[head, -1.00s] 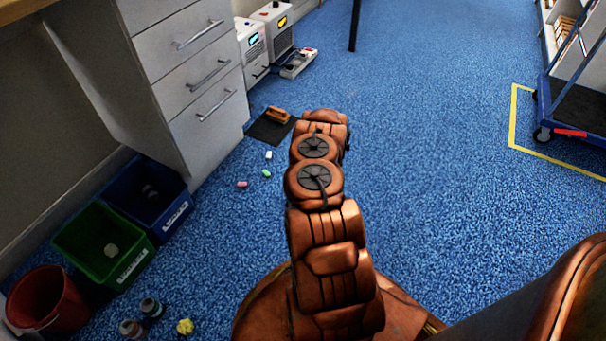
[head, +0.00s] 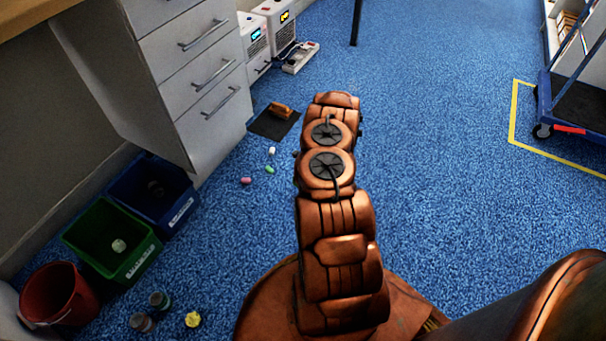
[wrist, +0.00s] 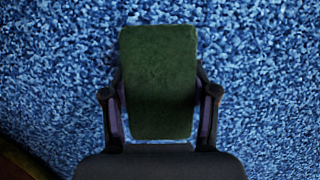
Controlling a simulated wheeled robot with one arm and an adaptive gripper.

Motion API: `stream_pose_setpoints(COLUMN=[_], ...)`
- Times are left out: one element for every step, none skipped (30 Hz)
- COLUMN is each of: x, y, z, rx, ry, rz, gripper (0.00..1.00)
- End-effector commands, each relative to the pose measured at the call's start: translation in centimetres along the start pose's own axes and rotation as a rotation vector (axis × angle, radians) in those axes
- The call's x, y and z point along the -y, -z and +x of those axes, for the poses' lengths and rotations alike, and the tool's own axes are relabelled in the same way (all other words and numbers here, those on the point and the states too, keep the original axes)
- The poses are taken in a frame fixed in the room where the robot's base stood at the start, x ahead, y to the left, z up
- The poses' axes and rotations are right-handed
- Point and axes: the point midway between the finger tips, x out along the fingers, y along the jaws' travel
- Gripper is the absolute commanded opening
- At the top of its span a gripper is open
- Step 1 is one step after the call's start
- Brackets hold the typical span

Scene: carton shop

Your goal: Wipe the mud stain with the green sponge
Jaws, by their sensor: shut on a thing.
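The green sponge (wrist: 158,70) is a dark green block, held between the two fingers of my gripper (wrist: 160,95) in the wrist view. My gripper is shut on it, one finger on each side. Blue speckled floor lies behind the sponge; I cannot tell whether the sponge touches it. In the head view my arm hides the gripper and the sponge. The mud stain is not visible in either view; it may be hidden by the arm or the sponge.
Left are a drawer cabinet (head: 195,75), blue bin (head: 178,217), green bin (head: 100,262) and red bucket (head: 60,295). Small pieces (head: 246,181) and a brown brush-like thing (head: 280,109) on a dark mat (head: 268,128) lie nearby. A blue trolley (head: 546,112) stands right. Middle-right floor is clear.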

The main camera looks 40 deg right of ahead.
Motion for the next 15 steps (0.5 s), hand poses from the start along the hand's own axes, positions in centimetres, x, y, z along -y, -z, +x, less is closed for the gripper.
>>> stream_pose_setpoints(x=[0.0, 0.0, 0.0, 0.0, 0.0, 0.0, -0.1, -0.1, -0.1, -0.1, -0.1, -0.1, -0.1, -0.1, -0.1], y=[-0.4, -0.6, -0.7, -0.8, -1.0, -1.1, -1.1, -1.2, -1.2, -1.2, -1.2, -1.2, -1.2, -1.2, -1.2], z=[-0.7, -1.0, -1.3, -1.5, -1.7, -1.9, -1.9, -2.0, -2.1, -2.1, -2.0, -2.0, -2.0, -2.0, -2.0], rx=[0.001, 0.001, 0.001, 0.001, 0.001, 0.001, 0.001, 0.001, 0.001, 0.001, 0.001, 0.001, 0.001, 0.001, 0.001], ry=[0.001, 0.001, 0.001, 0.001, 0.001, 0.001, 0.0, 0.0, 0.0, 0.0, -0.001, -0.001, -0.001, -0.001, -0.001], rz=[-0.002, -0.002, -0.003, -0.004, -0.004, -0.004, -0.005, -0.005, -0.005, -0.005, -0.006, -0.006, -0.006, -0.006, -0.006], gripper=[0.03, 0.03, 0.03, 0.03, 0.03, 0.03, 0.03, 0.03, 0.03, 0.03, 0.03, 0.03, 0.03, 0.03, 0.03])
